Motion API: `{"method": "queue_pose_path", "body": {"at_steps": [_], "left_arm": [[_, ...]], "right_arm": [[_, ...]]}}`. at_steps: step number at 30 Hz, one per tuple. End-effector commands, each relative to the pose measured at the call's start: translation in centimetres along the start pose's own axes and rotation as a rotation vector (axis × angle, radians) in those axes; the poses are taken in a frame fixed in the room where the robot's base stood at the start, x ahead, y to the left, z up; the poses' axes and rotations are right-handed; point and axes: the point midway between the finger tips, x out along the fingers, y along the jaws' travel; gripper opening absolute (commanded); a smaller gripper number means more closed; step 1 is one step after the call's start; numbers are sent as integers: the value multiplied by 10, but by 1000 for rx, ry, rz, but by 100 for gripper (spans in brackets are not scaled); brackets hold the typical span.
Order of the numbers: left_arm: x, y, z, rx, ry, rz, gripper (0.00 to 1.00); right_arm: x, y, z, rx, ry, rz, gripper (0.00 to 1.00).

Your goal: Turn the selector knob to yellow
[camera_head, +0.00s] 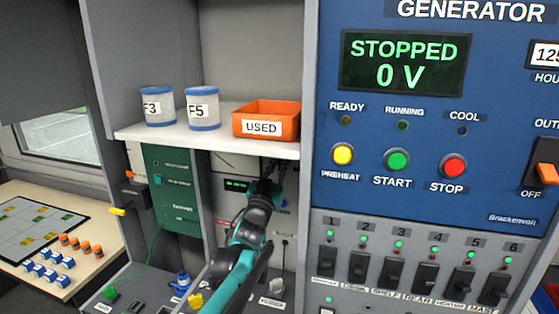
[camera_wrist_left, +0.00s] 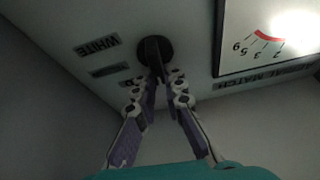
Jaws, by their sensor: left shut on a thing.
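The black round selector knob (camera_wrist_left: 143,50) is on a pale panel in the left wrist view. Its raised grip lies between my left fingertips (camera_wrist_left: 164,80), which are shut on it. A label reading WHITE (camera_wrist_left: 97,46) is left of the knob; a second label (camera_wrist_left: 110,70) below it is too dim to read, and a third is partly hidden by a finger. I cannot tell which label the knob points to. In the head view my left gripper (camera_head: 273,172) reaches under the shelf to the panel, and the knob is hidden there. My right gripper is not in view.
A meter (camera_wrist_left: 270,38) is right of the knob. The shelf (camera_head: 210,140) above my arm holds an orange USED bin (camera_head: 266,121) and two jars. A green unit (camera_head: 170,185) is to the left; the generator panel (camera_head: 430,190) with switches is to the right.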

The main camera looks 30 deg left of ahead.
Motion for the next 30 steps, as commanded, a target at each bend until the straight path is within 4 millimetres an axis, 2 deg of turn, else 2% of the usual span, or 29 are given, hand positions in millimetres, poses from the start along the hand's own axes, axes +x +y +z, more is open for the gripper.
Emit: {"method": "queue_pose_path", "body": {"at_steps": [30], "left_arm": [[0, 8, 2, 844, -3, 348, 0]], "right_arm": [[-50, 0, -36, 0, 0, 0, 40]]}}
